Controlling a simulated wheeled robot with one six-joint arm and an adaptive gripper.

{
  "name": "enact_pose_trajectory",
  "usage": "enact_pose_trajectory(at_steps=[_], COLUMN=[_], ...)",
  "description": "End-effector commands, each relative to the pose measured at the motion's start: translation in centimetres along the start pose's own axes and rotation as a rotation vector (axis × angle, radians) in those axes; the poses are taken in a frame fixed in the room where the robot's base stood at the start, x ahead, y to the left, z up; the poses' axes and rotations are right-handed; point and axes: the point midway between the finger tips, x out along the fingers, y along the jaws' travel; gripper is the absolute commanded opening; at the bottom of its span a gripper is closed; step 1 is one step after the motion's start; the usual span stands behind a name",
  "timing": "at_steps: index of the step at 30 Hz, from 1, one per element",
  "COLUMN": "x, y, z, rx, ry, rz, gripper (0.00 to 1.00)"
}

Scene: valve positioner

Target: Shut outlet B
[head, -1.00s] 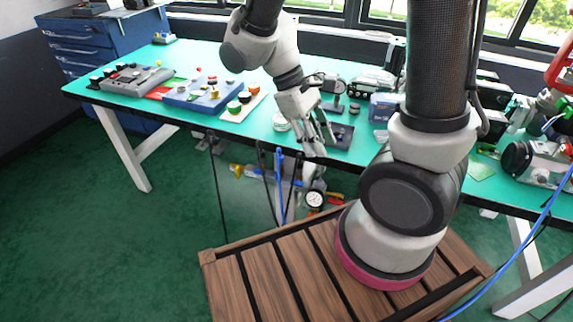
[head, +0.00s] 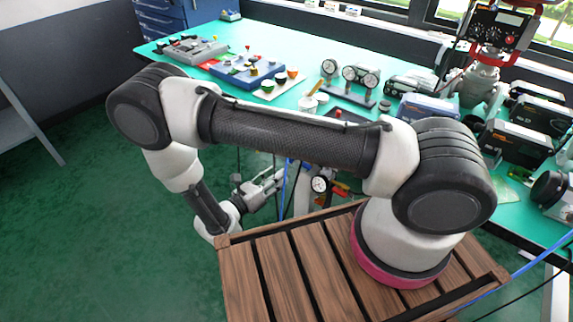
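My gripper (head: 277,179) is low, below the front edge of the table, pointing right. Its fingers look spread, with nothing seen between them. Just to its right is piping under the table edge, with a round white-faced gauge (head: 320,184) and a red and yellow part (head: 341,188) beside it. A gap shows between my fingers and the gauge. No label for outlet B can be read, so I cannot tell which part it is. My arm and gripper hide the left part of this piping.
The green table (head: 300,62) carries a grey control box (head: 195,50), a blue control box (head: 247,72) and a stand with round gauges (head: 345,93). A slatted wooden platform (head: 290,275) lies in front. The green floor at left is clear.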

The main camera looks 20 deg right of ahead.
Motion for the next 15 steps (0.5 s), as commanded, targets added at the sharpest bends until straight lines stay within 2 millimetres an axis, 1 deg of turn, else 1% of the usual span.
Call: enact_pose_trajectory(at_steps=[1,2,5,8,15], x=[-0.3,-0.4,-0.3,0.8,4.9], y=[0.8,1.1,1.4,1.4,1.5], z=[0.5,0.7,1.4,1.5,1.7], rx=[-0.005,-0.01,-0.027,-0.034,-0.033], ry=[-0.018,-0.028,-0.056,-0.058,-0.056], rz=[0.023,0.035,0.05,0.044,0.042], gripper=[0.3,0.3,0.3,0.3,0.3])
